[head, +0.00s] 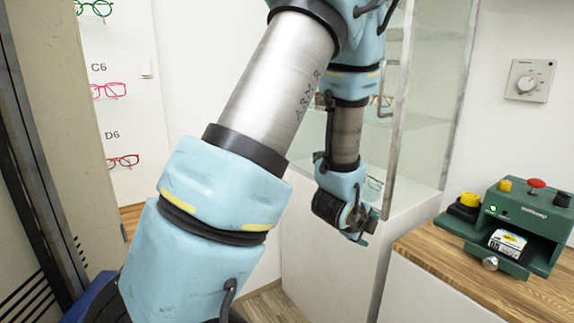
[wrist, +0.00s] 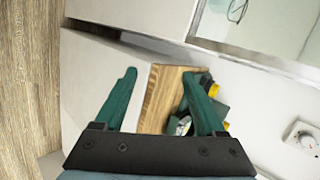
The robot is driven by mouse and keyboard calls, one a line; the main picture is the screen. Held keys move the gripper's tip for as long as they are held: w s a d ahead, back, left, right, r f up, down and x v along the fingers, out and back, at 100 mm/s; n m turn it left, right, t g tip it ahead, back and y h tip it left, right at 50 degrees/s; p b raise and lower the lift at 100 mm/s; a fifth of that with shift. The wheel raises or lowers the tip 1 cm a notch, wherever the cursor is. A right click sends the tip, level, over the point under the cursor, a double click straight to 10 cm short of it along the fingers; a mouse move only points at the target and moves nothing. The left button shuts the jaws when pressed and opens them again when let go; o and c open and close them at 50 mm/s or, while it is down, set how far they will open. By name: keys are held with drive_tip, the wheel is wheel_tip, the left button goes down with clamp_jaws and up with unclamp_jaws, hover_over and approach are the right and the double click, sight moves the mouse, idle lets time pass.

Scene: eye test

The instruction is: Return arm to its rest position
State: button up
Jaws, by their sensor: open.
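My arm, pale blue and silver, reaches up through the middle of the head view and bends down again at its far end. My gripper (head: 364,230) hangs there in front of the white cabinet (head: 315,262), left of the wooden counter. In the wrist view my gripper (wrist: 160,76) shows two green fingers spread wide apart. Nothing is between the fingers that they touch; the cabinet side and the counter show beyond them. In the head view the fingertips are small and partly hidden by the gripper body.
A green machine (head: 522,222) with a red knob stands on the wooden counter (head: 450,258) at right. A glass display case (head: 425,100) tops the cabinet. Eyeglasses (head: 108,90) hang on the left wall. A dial (head: 528,80) is on the right wall. Some floor shows below.

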drive_tip(key=w+a+r+n+g+y, duration=0.1)
drive_tip(key=a+r+n+y, duration=0.15)
drive_tip(key=a+n, duration=0.75)
drive_tip(key=s+a+r+n+g+y, duration=0.2)
drive_tip(key=s+a+n, duration=0.3)
drive_tip(key=a+n, duration=0.2)
drive_tip(key=s+a+r+n+g+y+p, duration=0.1)
drive_tip(key=s+a+r+n+g+y, duration=0.1)
drive_tip(key=s+a+n, duration=0.3)
drive_tip(key=a+n+g, duration=0.1)
drive_tip(key=a+n, duration=0.2)
drive_tip(key=a, duration=0.2)
drive_tip(key=shift+s+a, duration=0.15)
drive_tip(key=shift+a, duration=0.05)
